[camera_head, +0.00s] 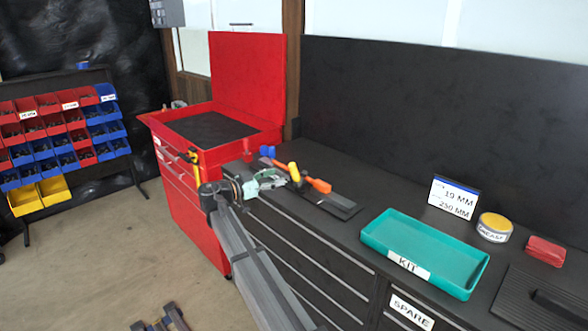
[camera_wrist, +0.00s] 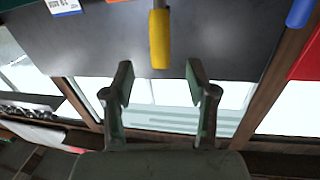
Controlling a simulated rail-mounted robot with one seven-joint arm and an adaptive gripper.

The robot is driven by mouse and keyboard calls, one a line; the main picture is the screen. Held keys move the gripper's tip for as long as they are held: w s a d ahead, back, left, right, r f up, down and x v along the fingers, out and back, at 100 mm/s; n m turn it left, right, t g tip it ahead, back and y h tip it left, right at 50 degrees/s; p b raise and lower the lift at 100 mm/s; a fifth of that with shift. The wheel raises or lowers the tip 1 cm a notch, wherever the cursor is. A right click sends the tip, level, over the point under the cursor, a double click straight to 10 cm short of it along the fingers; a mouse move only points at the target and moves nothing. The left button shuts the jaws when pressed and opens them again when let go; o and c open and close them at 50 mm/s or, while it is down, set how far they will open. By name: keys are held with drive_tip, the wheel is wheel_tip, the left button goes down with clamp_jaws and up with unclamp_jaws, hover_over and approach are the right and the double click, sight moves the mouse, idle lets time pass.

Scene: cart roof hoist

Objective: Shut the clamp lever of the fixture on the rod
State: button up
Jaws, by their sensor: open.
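My gripper (camera_head: 272,179) is beside the left end of a small fixture on the dark workbench. In the wrist view its two fingers (camera_wrist: 160,88) are apart with nothing between them. A yellow-gripped lever (camera_head: 294,172) stands tilted at the fixture, close to my fingertips. In the wrist view the yellow grip (camera_wrist: 159,40) lies just beyond the gap between the fingers, apart from them. An orange handle (camera_head: 319,185) lies to its right, over a dark base plate (camera_head: 343,207). The rod cannot be told apart, and my gripper partly hides the fixture.
Blue pieces (camera_head: 267,151) are behind my gripper. A red tool cabinet (camera_head: 185,190) stands at the left.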

sight(294, 171)
drive_tip(key=p+x, duration=0.2)
drive_tip(key=x, duration=0.6)
drive_tip(key=shift+w, duration=0.1)
clamp_jaws()
